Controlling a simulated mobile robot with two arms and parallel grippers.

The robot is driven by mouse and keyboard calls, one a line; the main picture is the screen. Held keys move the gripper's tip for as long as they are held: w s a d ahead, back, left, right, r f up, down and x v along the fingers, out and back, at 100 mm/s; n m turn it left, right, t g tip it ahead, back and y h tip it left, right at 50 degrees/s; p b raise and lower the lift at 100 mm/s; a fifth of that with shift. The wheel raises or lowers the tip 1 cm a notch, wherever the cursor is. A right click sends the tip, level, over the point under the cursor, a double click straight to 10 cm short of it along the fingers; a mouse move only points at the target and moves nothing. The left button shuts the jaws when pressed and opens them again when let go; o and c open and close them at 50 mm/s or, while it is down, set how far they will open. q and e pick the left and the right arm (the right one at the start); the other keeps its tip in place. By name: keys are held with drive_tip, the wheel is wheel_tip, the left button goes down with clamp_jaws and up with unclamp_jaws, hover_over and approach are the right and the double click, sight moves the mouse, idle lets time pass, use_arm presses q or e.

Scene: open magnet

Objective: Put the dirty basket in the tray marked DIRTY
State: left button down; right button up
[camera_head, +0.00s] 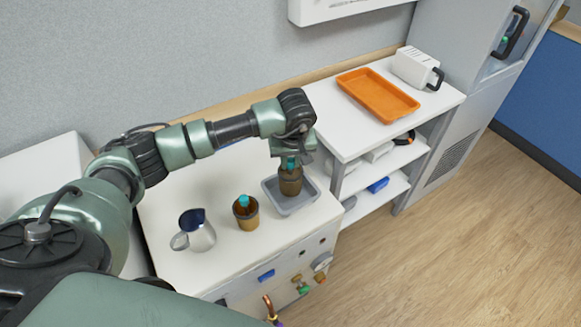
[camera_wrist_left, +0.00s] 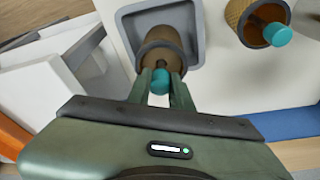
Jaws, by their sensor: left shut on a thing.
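A dark brown basket (camera_head: 290,184) with a teal-tipped handle is in my left gripper (camera_head: 291,159), which is shut on it. The basket is upright, within the outline of a grey tray (camera_head: 272,203); I cannot tell if its bottom touches the tray floor. The left wrist view shows the held basket (camera_wrist_left: 160,42) beyond the fingers (camera_wrist_left: 161,88), with the grey tray (camera_wrist_left: 124,24) around it. A lighter tan basket (camera_head: 246,216), also teal-tipped, stands on the counter left of the tray. No DIRTY marking is readable. My right gripper is not in view.
A metal jug (camera_head: 196,234) stands on the white counter (camera_head: 180,268) left of the tan basket. An orange tray (camera_head: 378,95) and a white container with a black handle (camera_head: 415,68) sit on the higher shelf unit at right. Open floor lies at right.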

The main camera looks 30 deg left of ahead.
sight(290, 170)
use_arm(q)
wheel_tip(290, 170, down, 3)
drive_tip(key=shift+f+p, duration=0.15)
drive_tip(key=shift+p, duration=0.15)
drive_tip(key=shift+f, duration=0.1)
drive_tip(key=shift+f+b, duration=0.15)
drive_tip(key=shift+b, duration=0.15)
drive_tip(key=c, duration=1.3)
unclamp_jaws()
